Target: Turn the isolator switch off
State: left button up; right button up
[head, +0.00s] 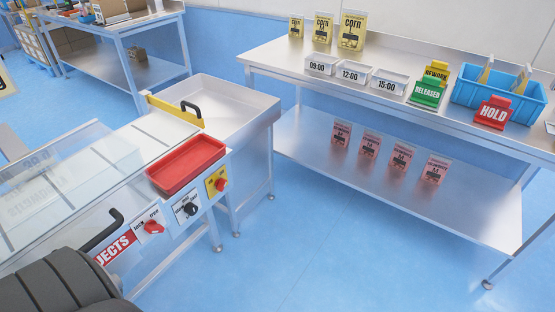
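The machine's front panel carries three controls. A red rotary switch (153,227) sits on a white plate at the left. A black knob (190,209) on a white plate is in the middle. A red control (221,185) on a yellow plate is at the right. The small lettering is too blurred to tell for sure which one is the isolator, or its exact setting. Neither gripper is in view. Nothing touches the controls.
A red tray (187,181) sits above the panel. A black handle (102,231) and a REJECTS label (115,251) are to its left. A clear guard covers the conveyor. A steel table (275,60) with pouches, time trays and signs stands at right. Blue floor between is clear.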

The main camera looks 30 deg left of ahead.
aim_at(220, 183)
jog(key=i+l+u, duration=0.1)
jog(key=i+u, duration=0.25)
jog(key=i, duration=0.15)
jog(key=i+l+u, duration=0.2)
jog(key=i+u, duration=0.2)
jog(key=i+l+u, duration=0.35)
jog(key=i+l, duration=0.05)
jog(key=i, duration=0.1)
